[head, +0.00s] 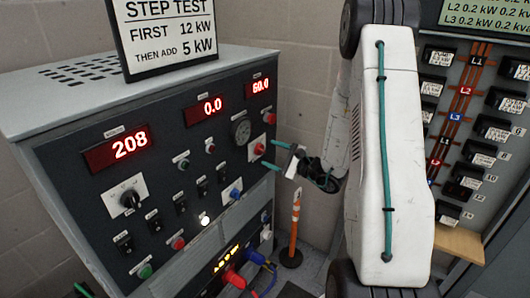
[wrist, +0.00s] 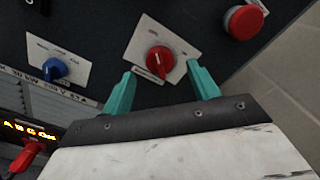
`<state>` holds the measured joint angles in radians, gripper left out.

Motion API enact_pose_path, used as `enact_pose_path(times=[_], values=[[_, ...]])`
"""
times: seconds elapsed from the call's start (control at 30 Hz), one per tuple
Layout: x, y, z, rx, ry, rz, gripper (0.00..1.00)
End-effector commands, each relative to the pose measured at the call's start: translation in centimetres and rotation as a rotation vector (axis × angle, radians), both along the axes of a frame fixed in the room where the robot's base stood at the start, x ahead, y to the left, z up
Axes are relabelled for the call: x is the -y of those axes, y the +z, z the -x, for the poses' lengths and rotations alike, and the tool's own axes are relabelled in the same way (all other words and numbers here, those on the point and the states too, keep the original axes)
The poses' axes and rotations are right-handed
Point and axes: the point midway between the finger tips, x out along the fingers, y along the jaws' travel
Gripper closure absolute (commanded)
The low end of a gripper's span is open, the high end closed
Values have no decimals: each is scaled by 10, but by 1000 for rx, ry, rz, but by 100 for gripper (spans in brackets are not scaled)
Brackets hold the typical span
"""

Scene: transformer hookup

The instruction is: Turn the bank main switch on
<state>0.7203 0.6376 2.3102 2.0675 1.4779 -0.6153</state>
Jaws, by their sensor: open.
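A red rotary knob (wrist: 160,60) sits on a white plate on the dark panel, with a small label too blurred to read; it looks like the bank main switch. In the head view the red knob (head: 259,148) is near the panel's right edge. My gripper (wrist: 161,70) is open, its two teal fingers on either side of the knob with space between. Whether the fingertips reach past the knob's face is not clear. In the head view my gripper (head: 271,155) comes from the right, close to the panel. The knob's exact setting cannot be read.
A red push button (wrist: 243,22) and a blue knob (wrist: 53,69) flank the red knob. The cabinet's displays (head: 130,146) read 208, 0.0 and 60.0. An orange post (head: 295,228) stands behind. A breaker panel (head: 475,120) is at right.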

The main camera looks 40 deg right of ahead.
Motion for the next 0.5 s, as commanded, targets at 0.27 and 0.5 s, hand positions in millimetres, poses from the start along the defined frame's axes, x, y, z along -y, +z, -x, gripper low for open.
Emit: enact_pose_path(times=[0.27, 0.5], values=[[-12, 0, -31, 0, 3, 0, 40], [-13, 0, -35, -1, 2, -1, 40]])
